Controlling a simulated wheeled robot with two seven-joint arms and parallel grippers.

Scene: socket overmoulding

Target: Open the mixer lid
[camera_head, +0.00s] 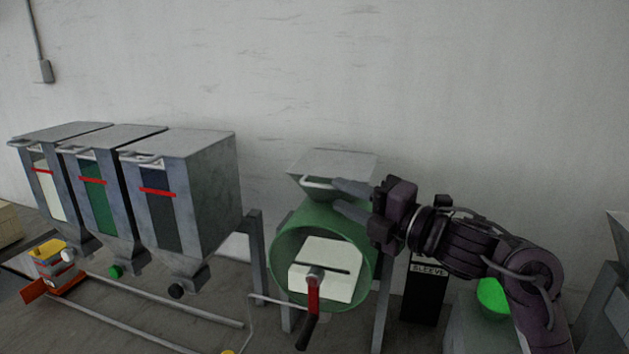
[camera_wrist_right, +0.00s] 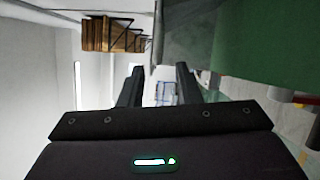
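The mixer is a green drum (camera_head: 322,219) with a grey hopper on top, closed by a flat grey lid (camera_head: 338,162) with a pale bar handle (camera_head: 316,183) on its front edge. My right gripper (camera_head: 338,194) reaches in from the right, fingers apart. Its upper fingertip overlaps the right end of the handle in the head view; I cannot tell whether they touch. In the right wrist view the open fingers (camera_wrist_right: 159,78) have nothing visible between them, and the green drum (camera_wrist_right: 262,45) fills the upper right. My left gripper is not in view.
A red crank (camera_head: 313,293) sticks out at the drum's front. Three grey hoppers (camera_head: 205,190) with coloured windows stand to the left. A black box marked SLEEVE (camera_head: 424,295) stands right of the mixer, below my right arm.

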